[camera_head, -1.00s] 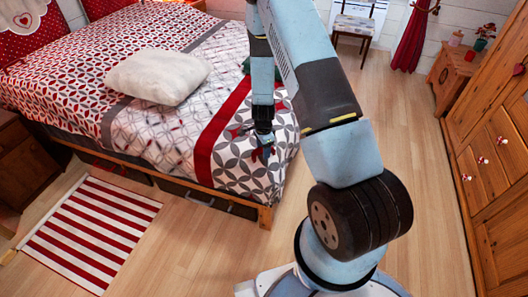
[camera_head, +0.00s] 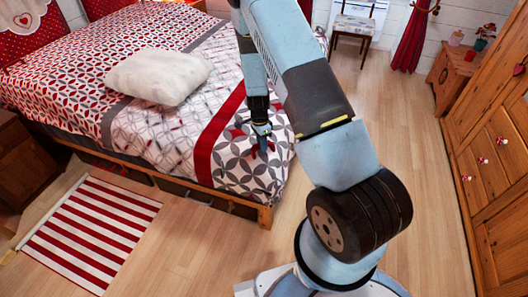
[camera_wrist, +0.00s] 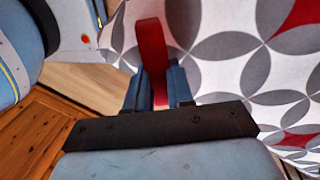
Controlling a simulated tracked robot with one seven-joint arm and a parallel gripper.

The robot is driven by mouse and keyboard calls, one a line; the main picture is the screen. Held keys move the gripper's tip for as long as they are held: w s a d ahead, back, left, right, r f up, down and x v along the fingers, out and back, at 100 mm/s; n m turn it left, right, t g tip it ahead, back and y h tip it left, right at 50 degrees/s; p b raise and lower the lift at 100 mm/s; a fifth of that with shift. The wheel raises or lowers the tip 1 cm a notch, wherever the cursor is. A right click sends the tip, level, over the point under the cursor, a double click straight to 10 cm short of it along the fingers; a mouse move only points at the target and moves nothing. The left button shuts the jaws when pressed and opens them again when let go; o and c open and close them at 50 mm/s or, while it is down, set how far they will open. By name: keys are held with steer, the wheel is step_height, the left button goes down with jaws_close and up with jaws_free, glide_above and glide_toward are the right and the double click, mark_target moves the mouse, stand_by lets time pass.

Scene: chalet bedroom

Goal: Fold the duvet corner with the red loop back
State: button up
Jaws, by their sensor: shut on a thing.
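The duvet (camera_head: 245,165) covers the bed, with grey and red patterns and a broad red stripe. Its patterned cloth fills the right of the wrist view (camera_wrist: 230,50). My gripper (camera_head: 262,143) is over the duvet's near foot end. In the wrist view my gripper (camera_wrist: 160,85) is shut on the red loop (camera_wrist: 151,45), a flat red strap standing up between the fingers. Where the loop joins the duvet is hidden by the gripper.
A white pillow (camera_head: 158,76) lies on the bed. A red and white striped rug (camera_head: 90,225) lies on the floor at left. A wooden wardrobe (camera_head: 490,170) stands at right, and a chair (camera_head: 357,28) at the back.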

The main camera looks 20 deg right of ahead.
steer(key=shift+w+a+r+g, duration=0.15)
steer(key=shift+w+r+g, duration=0.65)
steer(key=shift+w, duration=0.2)
steer(key=shift+w+a+r+g+h, duration=0.1)
steer(key=shift+w+r+g+h, duration=0.1)
steer(key=shift+w+g, duration=0.3)
steer(key=shift+w+a+r+g+h, duration=0.1)
steer(key=shift+w+r+g, duration=0.15)
steer(key=shift+w, duration=0.4)
steer(key=shift+w+a+r+g, duration=0.1)
steer(key=shift+w+g, duration=0.35)
steer(key=shift+w, duration=0.05)
steer(key=shift+w+a+r+g, duration=0.1)
steer(key=shift+w+g, duration=0.3)
steer(key=shift+w, duration=0.1)
